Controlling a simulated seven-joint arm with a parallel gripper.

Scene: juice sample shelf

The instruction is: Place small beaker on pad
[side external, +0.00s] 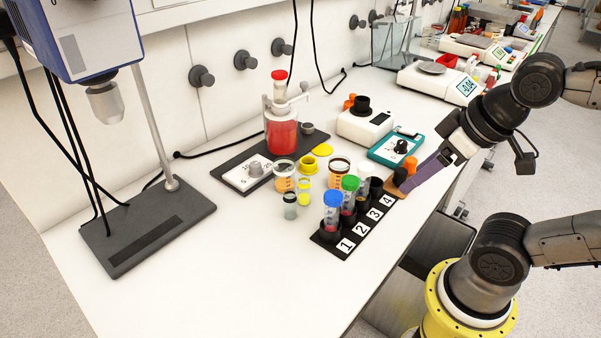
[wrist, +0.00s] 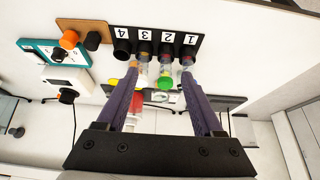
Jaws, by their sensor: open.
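A small clear beaker (side external: 290,206) with greyish contents stands upright on the white bench in the side external view, left of the numbered rack. I cannot pick it out surely in the wrist view. A flat brown pad (side external: 395,190) lies beyond the rack's 4 end, partly hidden by my gripper; it also shows in the wrist view (wrist: 92,24). It is not certain that this is the task's pad. My gripper (side external: 404,187) has purple fingers, spread and empty in the wrist view (wrist: 160,70), above the bench. It is apart from the small beaker.
The black rack (side external: 326,238), numbered 1 to 4, holds capped tubes between the beaker and the front edge. Orange-filled beakers (side external: 284,181) and yellow lids (side external: 322,150) crowd nearby. A red-filled bottle (side external: 281,134) stands behind. Bare bench lies at front left.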

